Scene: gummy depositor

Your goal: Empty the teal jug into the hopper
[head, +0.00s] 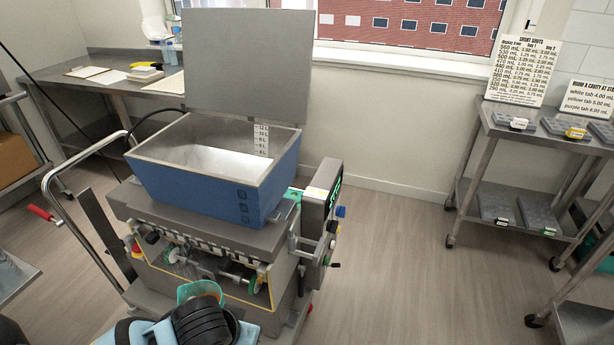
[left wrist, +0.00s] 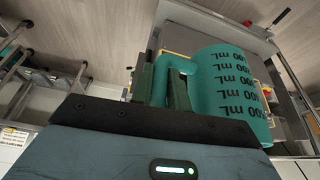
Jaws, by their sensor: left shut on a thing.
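The teal jug (head: 200,289) is low in the head view, in front of the depositor and below the hopper's rim. My dark wrist hides most of it; something reddish-brown shows at its mouth. In the left wrist view the jug (left wrist: 225,88) has black mL marks, and my left gripper (left wrist: 163,82) is shut on its handle. The blue hopper (head: 190,186) sits on top of the depositor with its grey lid (head: 247,65) raised. Its pale inside and a litre scale (head: 262,141) show. The jug is apart from the hopper. My right gripper is not in view.
The depositor's control box (head: 322,222) juts out at the hopper's right. A bent metal push handle (head: 75,190) stands at the left. A steel bench (head: 105,72) is behind left, and a rack with moulds (head: 540,135) stands at the right. The floor between is clear.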

